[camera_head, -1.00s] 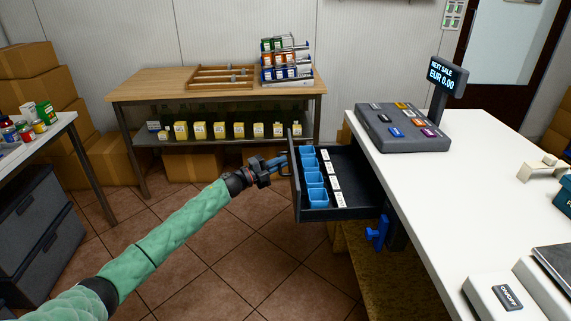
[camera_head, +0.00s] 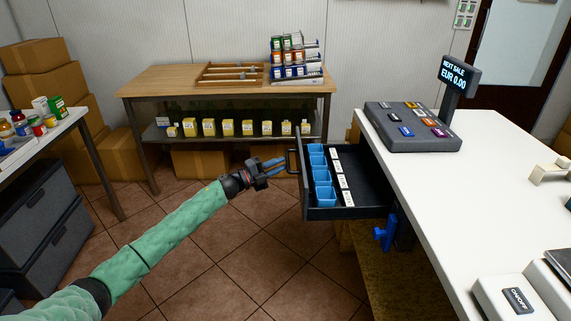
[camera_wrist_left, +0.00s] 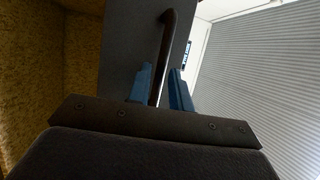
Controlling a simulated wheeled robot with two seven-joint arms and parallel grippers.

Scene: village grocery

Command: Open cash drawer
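The black cash drawer (camera_head: 352,212) is pulled out from under the white counter. It shows a row of blue cups (camera_head: 322,178) and a row of white labels. Its bar handle (camera_head: 290,162) is on the drawer's left-hand front. My left gripper (camera_head: 283,163) is just in front of this handle, with its blue fingers apart. In the left wrist view the handle (camera_wrist_left: 167,40) runs upright in line with the gap between the fingers (camera_wrist_left: 160,85), with space beside it; contact cannot be told.
The counter (camera_head: 460,190) carries a key pad (camera_head: 412,140) and a price display (camera_head: 454,75). A blue clamp-like part (camera_head: 384,235) sits below the drawer. A wooden table (camera_head: 160,84) stands behind, and a stocked table (camera_head: 50,130) at left. The tiled floor (camera_head: 220,260) is clear.

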